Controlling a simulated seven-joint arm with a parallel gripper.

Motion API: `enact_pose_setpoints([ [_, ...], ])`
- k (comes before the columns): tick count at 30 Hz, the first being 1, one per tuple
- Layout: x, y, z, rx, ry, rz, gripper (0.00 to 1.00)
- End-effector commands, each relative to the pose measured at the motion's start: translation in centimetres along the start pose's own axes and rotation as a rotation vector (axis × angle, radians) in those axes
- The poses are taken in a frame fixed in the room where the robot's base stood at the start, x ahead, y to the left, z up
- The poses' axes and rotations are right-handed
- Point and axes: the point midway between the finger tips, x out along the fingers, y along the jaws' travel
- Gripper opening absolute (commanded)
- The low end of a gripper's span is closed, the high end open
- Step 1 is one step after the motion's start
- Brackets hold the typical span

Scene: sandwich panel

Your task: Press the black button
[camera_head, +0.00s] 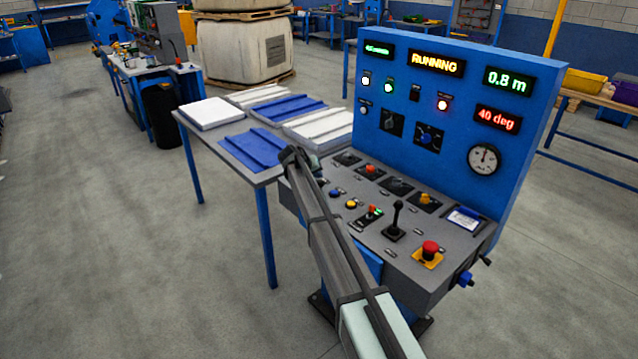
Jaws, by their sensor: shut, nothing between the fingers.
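The control console (408,262) has a sloping grey deck with several buttons and knobs. On the deck's left are a blue button (335,192) and a yellow button (351,204). I cannot clearly pick out a black button; small dark controls, such as the dark knob (347,158), are too small to tell apart. My gripper (291,154) is shut and empty. It appears at the deck's left edge, in front of the side table in the picture. My arm covers part of the deck's left front, and I cannot tell whether the gripper touches anything.
A black lever (395,218) and a red mushroom button (430,248) stand up from the deck. The blue upright panel (462,130) rises behind, with lit displays. A side table (268,178) with blue and white panels adjoins on the left. Open floor lies farther left.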

Motion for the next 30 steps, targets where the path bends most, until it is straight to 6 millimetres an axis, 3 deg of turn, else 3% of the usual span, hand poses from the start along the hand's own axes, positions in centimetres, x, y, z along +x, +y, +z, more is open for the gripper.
enact_pose_setpoints([
  [30,0.67,-0.49,0.48,0.0,0.0,0.0,0.0],
])
